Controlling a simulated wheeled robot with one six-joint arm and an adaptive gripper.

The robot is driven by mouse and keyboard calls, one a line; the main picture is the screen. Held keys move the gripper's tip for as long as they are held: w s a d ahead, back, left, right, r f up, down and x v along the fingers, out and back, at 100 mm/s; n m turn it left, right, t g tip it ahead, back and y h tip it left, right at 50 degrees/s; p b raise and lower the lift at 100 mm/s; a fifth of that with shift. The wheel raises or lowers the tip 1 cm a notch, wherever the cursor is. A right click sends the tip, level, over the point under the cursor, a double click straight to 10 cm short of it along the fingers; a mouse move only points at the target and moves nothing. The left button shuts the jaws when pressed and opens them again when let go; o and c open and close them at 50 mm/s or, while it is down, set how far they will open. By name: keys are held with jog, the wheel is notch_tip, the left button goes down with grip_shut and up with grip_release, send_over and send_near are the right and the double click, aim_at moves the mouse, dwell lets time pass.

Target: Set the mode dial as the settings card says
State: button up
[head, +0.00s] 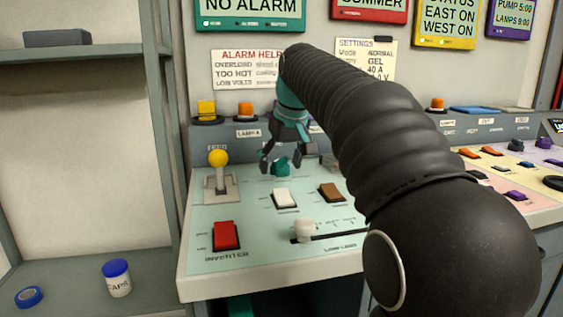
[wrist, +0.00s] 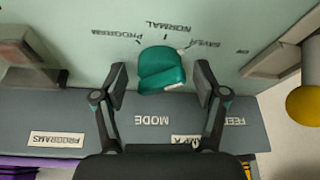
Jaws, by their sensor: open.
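The mode dial (wrist: 160,68) is a teal knob on the pale green panel, seen upside down in the wrist view above the printed word MODE. Its white mark points to the upper right, toward the SAVER label and off the NORMAL label. PROGRAM and a label at far right also show. My gripper (wrist: 161,82) is open, its fingers on either side of the dial with gaps. In the head view, the dial (head: 281,166) sits below my gripper (head: 284,160). The settings card (head: 362,62) reads Mode NORMAL, GEL and 40 A; my arm partly covers it.
Beside the dial are a yellow-balled lever (head: 218,158), a white rocker (head: 285,197), a brown rocker (head: 331,192) and a red inverter switch (head: 226,236). A slider (head: 304,230) lies in front. The lever's yellow ball (wrist: 303,103) shows at right in the wrist view.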

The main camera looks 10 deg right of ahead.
jog(key=c, duration=1.1)
jog(key=shift+o, duration=0.2)
jog(key=shift+n, duration=0.3)
jog(key=n+y, duration=0.1)
jog(key=n, duration=0.1)
jog(key=n+g, duration=0.1)
jog(key=n, duration=0.1)
jog(key=shift+d+y, duration=0.15)
jog(key=shift+y, duration=0.25)
jog(key=shift+w+n+g+y, duration=0.1)
jog(key=shift+n+g+y, duration=0.45)
jog(key=shift+n, duration=1.45)
